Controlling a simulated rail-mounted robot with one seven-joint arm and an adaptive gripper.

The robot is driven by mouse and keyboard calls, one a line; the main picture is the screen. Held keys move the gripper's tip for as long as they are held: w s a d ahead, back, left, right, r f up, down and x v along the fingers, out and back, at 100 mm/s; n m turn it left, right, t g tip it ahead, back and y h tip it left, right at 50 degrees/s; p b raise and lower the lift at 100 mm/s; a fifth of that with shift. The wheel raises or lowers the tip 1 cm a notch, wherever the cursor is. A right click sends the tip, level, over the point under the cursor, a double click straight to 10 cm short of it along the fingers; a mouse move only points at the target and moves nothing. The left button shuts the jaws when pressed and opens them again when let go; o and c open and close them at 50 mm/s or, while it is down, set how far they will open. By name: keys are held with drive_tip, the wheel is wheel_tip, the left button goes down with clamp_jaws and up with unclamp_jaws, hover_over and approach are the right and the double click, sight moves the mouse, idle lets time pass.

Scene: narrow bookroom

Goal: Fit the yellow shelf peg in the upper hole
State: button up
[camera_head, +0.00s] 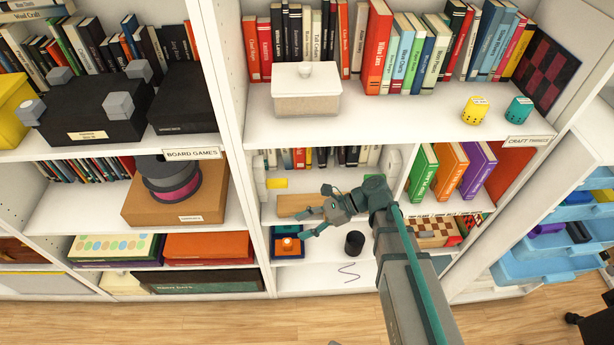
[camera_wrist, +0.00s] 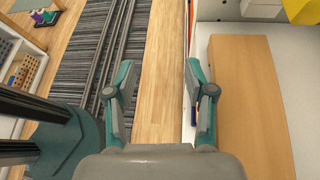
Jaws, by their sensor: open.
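A small yellow piece (camera_head: 277,183), which looks like the shelf peg, is at the left side of the middle bay, beside a white block (camera_head: 260,174) on the side wall. Yellow also shows at the top right of the wrist view (camera_wrist: 302,10). I cannot make out the upper hole. My gripper (camera_head: 312,212) is open and empty, in front of a light wooden board or box (camera_head: 291,204) and pointing left. In the wrist view, my gripper (camera_wrist: 158,70) has its fingers spread with floor behind them; the wooden piece (camera_wrist: 245,100) is to their right.
A blue box with an orange knob (camera_head: 288,246), a black cup (camera_head: 354,242) and a thin dark squiggle (camera_head: 348,271) are on the low shelf. A white lidded box (camera_head: 306,90) stands on the shelf above. Green, orange and purple books (camera_head: 450,170) stand right.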

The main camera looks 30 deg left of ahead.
drive_tip(key=t+y+b, duration=0.1)
drive_tip(key=y+b, duration=0.1)
drive_tip(key=b, duration=0.3)
approach(283, 181)
drive_tip(key=a, duration=0.1)
drive_tip(key=s+a+f, duration=0.1)
drive_tip(key=shift+s+a+m, duration=0.3)
drive_tip(key=shift+a, duration=0.05)
drive_tip(key=shift+s+a+f, duration=0.1)
drive_tip(key=shift+s+a, duration=0.05)
drive_tip(key=shift+a, duration=0.3)
drive_tip(key=shift+h, duration=0.3)
drive_tip(key=shift+p+x, duration=0.5)
drive_tip(key=shift+x, duration=2.65)
clamp_jaws()
